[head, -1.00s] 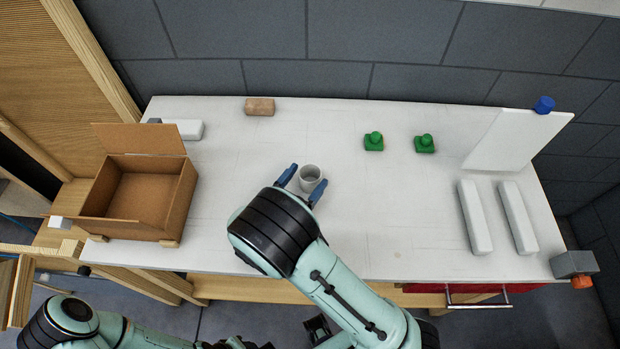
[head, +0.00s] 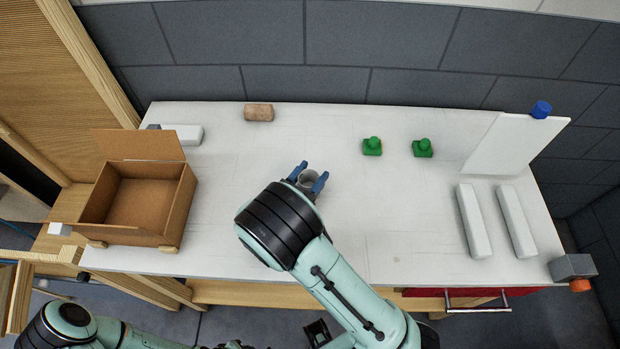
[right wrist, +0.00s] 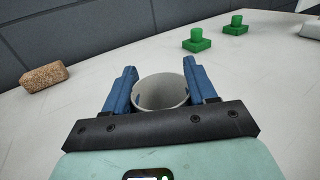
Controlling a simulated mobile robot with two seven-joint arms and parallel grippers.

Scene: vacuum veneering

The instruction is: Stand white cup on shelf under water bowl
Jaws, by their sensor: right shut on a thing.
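The white cup (head: 308,181) is upright on or just above the white tabletop, left of the middle in the head view. My right gripper (head: 312,171) is shut on it, with one blue finger on each side. In the right wrist view the cup (right wrist: 161,93) sits between the fingers with its open rim showing. Its base is hidden by the gripper, so I cannot tell whether it touches the table. I cannot pick out a water bowl or the shelf.
An open cardboard box (head: 180,207) stands at left. A cork block (head: 259,113) and two green knobbed blocks (head: 372,147) (head: 423,149) lie toward the back. At right are a white panel (head: 508,146), a blue cylinder (head: 541,109) and two white bars (head: 474,222) (head: 517,222).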

